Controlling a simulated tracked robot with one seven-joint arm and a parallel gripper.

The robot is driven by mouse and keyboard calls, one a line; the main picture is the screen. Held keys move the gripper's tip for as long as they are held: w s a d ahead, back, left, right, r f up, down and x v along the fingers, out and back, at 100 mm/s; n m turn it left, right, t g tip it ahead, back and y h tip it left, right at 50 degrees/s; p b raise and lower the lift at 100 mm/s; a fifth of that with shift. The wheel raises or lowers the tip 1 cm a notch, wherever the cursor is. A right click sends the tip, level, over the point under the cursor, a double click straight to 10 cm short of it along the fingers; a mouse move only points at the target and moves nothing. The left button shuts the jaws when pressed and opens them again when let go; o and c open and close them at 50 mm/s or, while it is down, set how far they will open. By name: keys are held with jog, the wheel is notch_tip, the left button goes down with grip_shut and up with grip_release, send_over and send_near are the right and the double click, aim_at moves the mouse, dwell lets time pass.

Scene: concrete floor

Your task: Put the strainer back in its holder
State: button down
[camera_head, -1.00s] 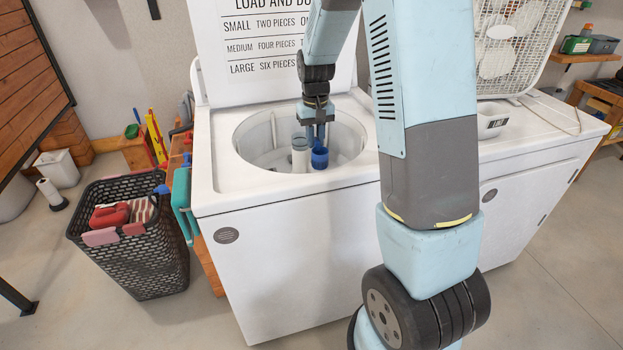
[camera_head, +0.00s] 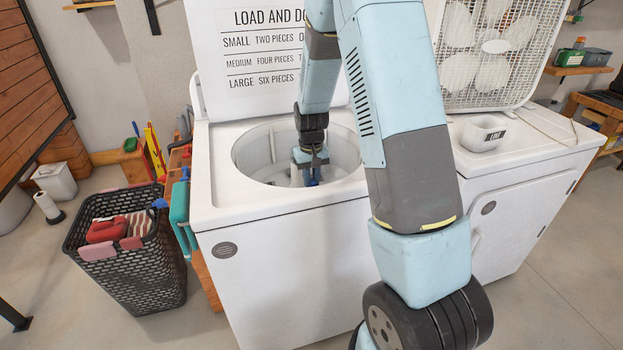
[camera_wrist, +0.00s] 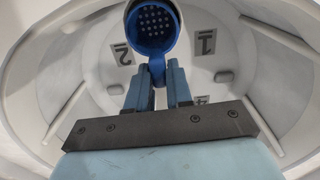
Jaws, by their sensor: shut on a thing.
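The blue strainer (camera_wrist: 152,30) is a round cup with a perforated bottom and a small tab. In the wrist view my gripper (camera_wrist: 157,74) is shut on that tab, with the cup just beyond the fingertips. In the head view my gripper (camera_head: 311,163) is down inside the open washer tub (camera_head: 248,160), and only a little of the blue strainer (camera_head: 313,176) shows below it. A pale upright piece (camera_head: 296,178) shows just left of it in the tub; I cannot tell whether it is the holder or whether the strainer touches it.
The tub rim surrounds my gripper. Number plates 1 (camera_wrist: 204,41) and 2 (camera_wrist: 122,54) show inside the tub. The washer lid (camera_head: 262,60) stands open behind.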

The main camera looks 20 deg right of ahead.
jog(key=c, duration=1)
grip_release()
jog(key=shift+f, duration=0.1)
notch_tip(320, 180, up, 12)
jog(key=s+r+t, duration=0.3)
jog(key=s+r, duration=0.9)
jog(key=r, duration=0.2)
jog(key=shift+s+r+t, duration=0.45)
jog(key=shift+s+r, duration=0.4)
jog(key=shift+s, duration=2.05)
jog(key=shift+s+r+t, duration=0.4)
jog(key=shift+s+r, duration=0.5)
jog(key=shift+s, duration=2.05)
jog(key=shift+s+r+t, duration=0.45)
jog(key=shift+s+r, duration=0.4)
jog(key=shift+s, duration=2.05)
